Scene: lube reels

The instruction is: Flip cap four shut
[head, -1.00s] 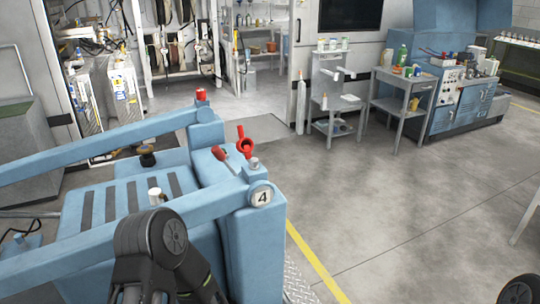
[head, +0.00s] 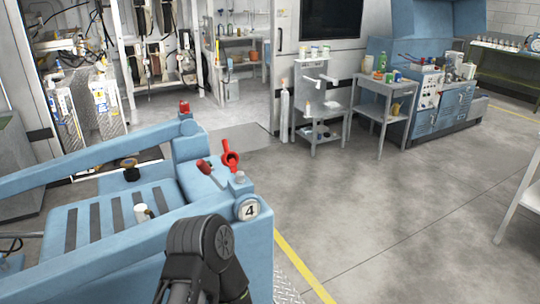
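A round badge marked 4 (head: 248,210) sits on the corner of a blue machine frame (head: 258,250). Just above it is a small silver fitting (head: 239,178). A red ring-like cap (head: 231,158) stands tilted up behind the fitting, apart from its top, so it looks open. A dark jointed part of my arm rises from the bottom edge, in front of the blue frame. Neither gripper's fingers show in the head view.
Another post of the blue frame carries a red fitting (head: 184,106). A white cup (head: 142,212) and a dark knob (head: 130,170) are on the slatted deck. Grey carts (head: 383,111) stand at the back. The floor on the right (head: 400,210) is clear.

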